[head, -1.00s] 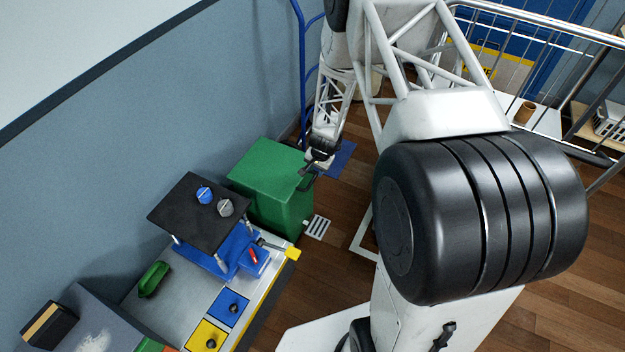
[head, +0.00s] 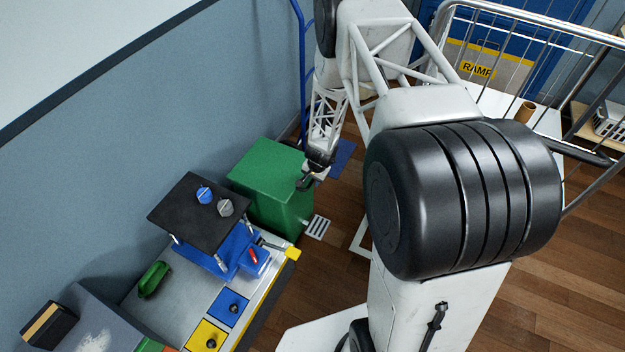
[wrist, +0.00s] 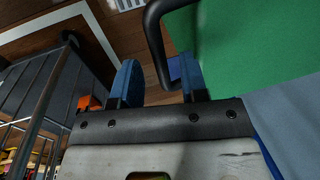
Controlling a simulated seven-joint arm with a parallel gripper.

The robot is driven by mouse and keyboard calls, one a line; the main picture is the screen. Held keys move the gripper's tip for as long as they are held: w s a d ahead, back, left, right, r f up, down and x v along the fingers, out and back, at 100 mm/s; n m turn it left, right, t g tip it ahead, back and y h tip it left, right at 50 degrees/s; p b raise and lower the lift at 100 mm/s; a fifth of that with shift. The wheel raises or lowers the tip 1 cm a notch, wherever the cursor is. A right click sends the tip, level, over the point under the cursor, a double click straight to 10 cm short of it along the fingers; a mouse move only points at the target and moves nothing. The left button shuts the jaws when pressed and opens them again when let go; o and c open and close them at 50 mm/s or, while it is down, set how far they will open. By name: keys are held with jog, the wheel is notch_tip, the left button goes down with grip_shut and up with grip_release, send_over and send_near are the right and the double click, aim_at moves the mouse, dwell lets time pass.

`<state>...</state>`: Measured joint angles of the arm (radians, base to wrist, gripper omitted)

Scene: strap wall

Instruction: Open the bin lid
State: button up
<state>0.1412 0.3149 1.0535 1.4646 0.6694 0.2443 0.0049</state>
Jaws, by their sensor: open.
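The green bin (head: 268,175) stands against the wall with its flat green lid (head: 265,163) down. In the wrist view the lid (wrist: 250,40) fills the upper right. A black looped handle (wrist: 152,40) sticks out beside the lid's edge. My gripper (head: 309,178) is at the lid's right edge in the head view. In the wrist view my gripper (wrist: 158,80) is open, with two blue-padded fingers. The near part of the handle lies between the fingers in the picture; I cannot tell whether they touch it.
A workbench (head: 187,278) with a black raised plate (head: 190,215), a blue box and knobs stands left of the bin. A metal railing (head: 530,35) stands at the right. A blue upright frame (head: 300,60) stands behind the bin.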

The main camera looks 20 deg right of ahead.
jog(key=shift+f, duration=0.3)
grip_shut()
jog(key=shift+r, duration=0.25)
dwell(0.3)
